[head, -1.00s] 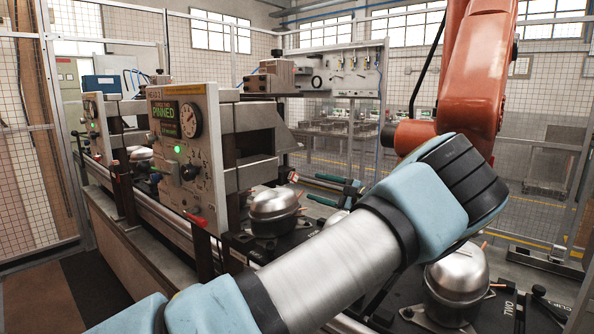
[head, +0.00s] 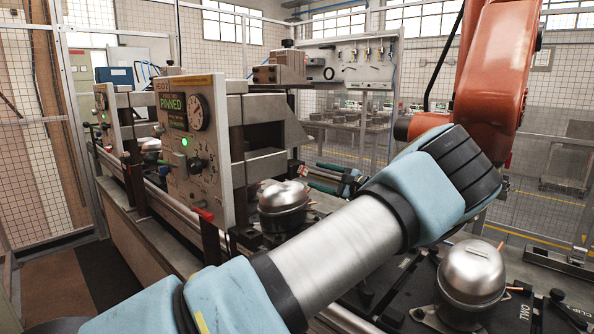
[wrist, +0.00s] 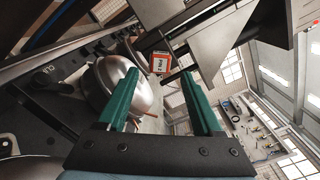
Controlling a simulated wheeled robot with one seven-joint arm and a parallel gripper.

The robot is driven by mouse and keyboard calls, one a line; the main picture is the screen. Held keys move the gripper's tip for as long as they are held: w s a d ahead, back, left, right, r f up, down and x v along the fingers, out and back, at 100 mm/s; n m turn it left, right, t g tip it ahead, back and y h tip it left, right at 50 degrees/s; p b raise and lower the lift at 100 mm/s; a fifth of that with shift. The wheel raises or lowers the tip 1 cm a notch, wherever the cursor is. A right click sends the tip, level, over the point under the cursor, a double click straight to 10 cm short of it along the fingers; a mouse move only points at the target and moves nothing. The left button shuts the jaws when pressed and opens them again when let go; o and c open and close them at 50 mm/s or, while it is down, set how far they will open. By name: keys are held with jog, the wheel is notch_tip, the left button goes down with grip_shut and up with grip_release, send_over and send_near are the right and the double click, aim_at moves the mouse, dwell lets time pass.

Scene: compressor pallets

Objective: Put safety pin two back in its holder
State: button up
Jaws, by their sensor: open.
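My gripper (wrist: 160,76) is open in the wrist view, with two green fingers apart. A small red-orange block with a pale label (wrist: 159,64) shows between the fingertips; I cannot tell its distance or whether it is safety pin two. In the head view my gripper's green fingers (head: 314,176) show partly behind my forearm, beyond a steel compressor. The head two panel (head: 184,140) has a lit green "PINNED" sign and a green lamp. A red handle-like piece (head: 205,214) sits at its lower edge. I cannot make out the pin's holder for certain.
A domed compressor (head: 283,206) stands beside the press, and another (head: 472,272) stands at the lower right on a black pallet marked TWO. An orange robot arm (head: 490,80) rises at the right. Wire-mesh fencing surrounds the cell. A tool board (head: 352,62) stands behind.

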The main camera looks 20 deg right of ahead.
aim_at(305, 172)
jog(key=shift+b+x, duration=0.6)
jog(key=shift+x, duration=1.75)
jog(key=shift+b, duration=0.35)
grip_shut()
dwell(0.3)
jog(key=shift+s+d, duration=0.1)
jog(key=shift+s, duration=0.05)
dwell(0.5)
jog(key=shift+v, duration=2.85)
jog(key=shift+s+d, duration=0.1)
